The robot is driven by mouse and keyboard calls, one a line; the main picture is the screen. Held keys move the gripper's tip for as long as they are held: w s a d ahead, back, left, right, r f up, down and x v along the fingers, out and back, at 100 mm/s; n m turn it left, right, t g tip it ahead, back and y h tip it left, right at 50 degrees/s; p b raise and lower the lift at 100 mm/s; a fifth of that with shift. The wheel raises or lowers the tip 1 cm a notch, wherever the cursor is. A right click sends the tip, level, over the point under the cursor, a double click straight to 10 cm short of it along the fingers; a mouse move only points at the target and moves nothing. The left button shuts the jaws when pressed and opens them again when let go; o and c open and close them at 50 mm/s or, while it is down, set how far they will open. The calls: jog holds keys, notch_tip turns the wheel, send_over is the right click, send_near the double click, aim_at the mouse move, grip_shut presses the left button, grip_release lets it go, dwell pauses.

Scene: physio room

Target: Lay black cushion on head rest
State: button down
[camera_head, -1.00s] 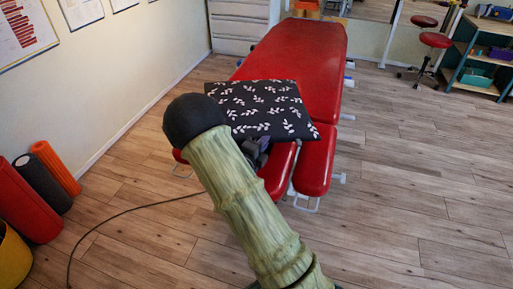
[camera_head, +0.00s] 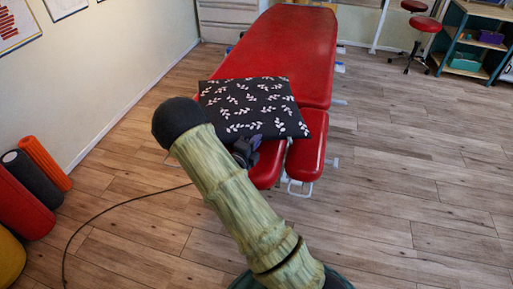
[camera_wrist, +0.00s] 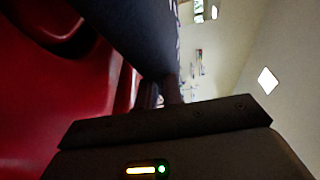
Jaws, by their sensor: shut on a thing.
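The black cushion (camera_head: 250,106) with white leaf sprigs is at the near end of the red treatment table (camera_head: 287,50), over the seam with the head rest. The head rest has two red pads, the right pad (camera_head: 307,146) and the left pad (camera_head: 268,168), with a gap between. The cushion covers much of the left side; whether it touches the pads is unclear. My gripper (camera_head: 244,152) is shut on the cushion's near edge, partly hidden by my arm. In the wrist view, the dark cushion (camera_wrist: 130,32) runs up from the fingers, with red padding at left.
Foam rollers (camera_head: 44,162) stand by the left wall. A dark cable (camera_head: 120,208) lies on the floor. A red stool (camera_head: 420,25) and a shelf (camera_head: 475,40) are at the back right. The floor to the right of the table is clear.

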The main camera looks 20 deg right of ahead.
jog(key=shift+s+f, duration=0.15)
jog(key=shift+f, duration=1.8)
jog(key=shift+f+b, duration=0.55)
jog(key=shift+b, duration=0.2)
